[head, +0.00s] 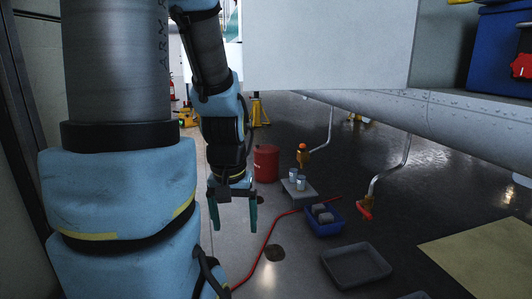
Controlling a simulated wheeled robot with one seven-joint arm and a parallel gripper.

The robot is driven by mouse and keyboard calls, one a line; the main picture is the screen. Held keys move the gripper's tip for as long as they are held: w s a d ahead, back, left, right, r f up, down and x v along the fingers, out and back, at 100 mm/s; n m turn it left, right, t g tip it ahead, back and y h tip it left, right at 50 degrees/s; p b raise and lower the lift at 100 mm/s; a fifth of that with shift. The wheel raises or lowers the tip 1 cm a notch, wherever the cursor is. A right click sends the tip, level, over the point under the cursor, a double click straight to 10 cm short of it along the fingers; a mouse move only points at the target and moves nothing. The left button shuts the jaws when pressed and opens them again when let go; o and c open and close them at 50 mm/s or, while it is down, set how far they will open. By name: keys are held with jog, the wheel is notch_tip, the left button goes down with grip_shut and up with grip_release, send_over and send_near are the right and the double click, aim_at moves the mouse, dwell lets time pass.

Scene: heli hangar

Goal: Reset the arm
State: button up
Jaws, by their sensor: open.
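My arm, in blue covers with grey tube links, fills the left of the head view. My gripper (233,212) hangs down at the end of the arm, left of the middle of the picture. Its two teal fingers are apart and point down at the floor. I see nothing between them. It appears to hang clear above the grey floor. Part of the arm is cut off by the top and bottom edges of the view.
A red drum (266,163), a small grey stand (305,196) with cans, a blue bin (318,228) and a grey tray (352,268) stand right of my gripper. A red hose (262,250) crosses the floor. A large pale panel (325,45) hangs above. A wall edges the left.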

notch_tip(320, 180, up, 38)
jog(key=p, duration=3.7)
jog(key=shift+w, duration=0.25)
